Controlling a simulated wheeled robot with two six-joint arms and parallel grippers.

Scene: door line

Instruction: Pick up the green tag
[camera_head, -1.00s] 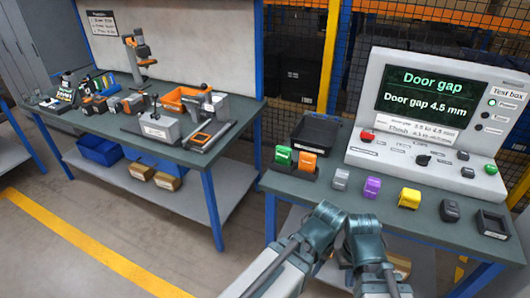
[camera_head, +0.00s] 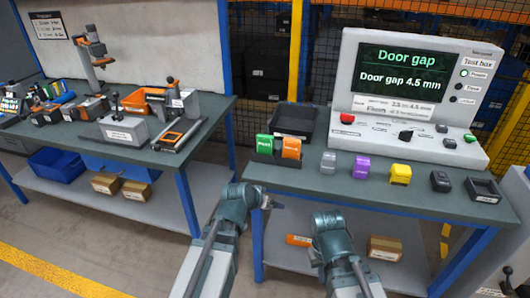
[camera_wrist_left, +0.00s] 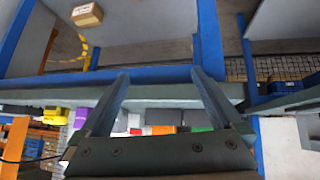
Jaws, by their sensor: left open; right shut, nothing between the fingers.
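The green tag (camera_head: 265,144) stands upright in a dark holder at the left end of the right table, beside an orange tag (camera_head: 291,148). In the left wrist view the green tag (camera_wrist_left: 199,120) shows beyond the fingers, near the right one. My left gripper (camera_head: 268,201) is at the table's front left edge, in front of and below the green tag, apart from it. Its two fingers (camera_wrist_left: 166,82) are spread with nothing between them. My right gripper (camera_head: 328,222) is shut and empty in front of the table; its fingertips are hard to see.
Grey (camera_head: 328,162), purple (camera_head: 361,168) and yellow (camera_head: 400,174) tags stand in a row to the right. A black tray (camera_head: 293,121) lies behind the holder. The test box (camera_head: 415,95) reads "Door gap 4.5 mm". The table's front edge is close to my left gripper.

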